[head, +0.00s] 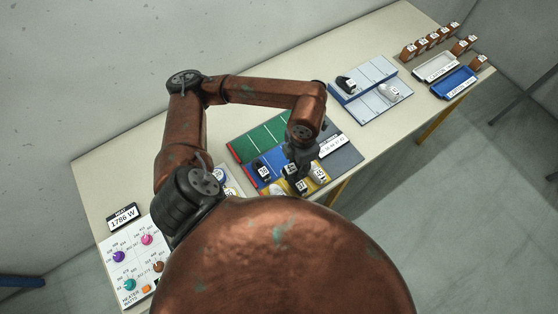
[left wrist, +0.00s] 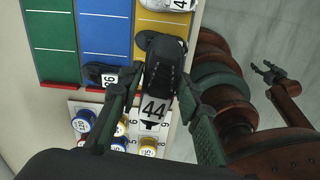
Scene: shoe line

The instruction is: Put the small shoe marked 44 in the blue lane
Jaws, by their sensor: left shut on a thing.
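The small black shoe marked 44 (left wrist: 163,72) is between the fingers of my left gripper (left wrist: 152,110), which is shut on it. In the head view my left gripper (head: 299,172) is above the near end of the lane board. In the left wrist view the shoe overlaps the near end of the yellow lane (left wrist: 150,27); its height above it is unclear. The blue lane (left wrist: 105,35) is just left of it, with a black shoe (left wrist: 100,74) at its near end. My right gripper (left wrist: 268,74) shows at the right of the left wrist view, fingers apart and empty.
The green lane (left wrist: 52,35) is bare in the left wrist view. A white shoe (left wrist: 168,4) stands farther up the yellow lane. Several round pots (left wrist: 82,122) stand on a white panel at the near side. A rack with two shoes (head: 365,95) stands farther along the table.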

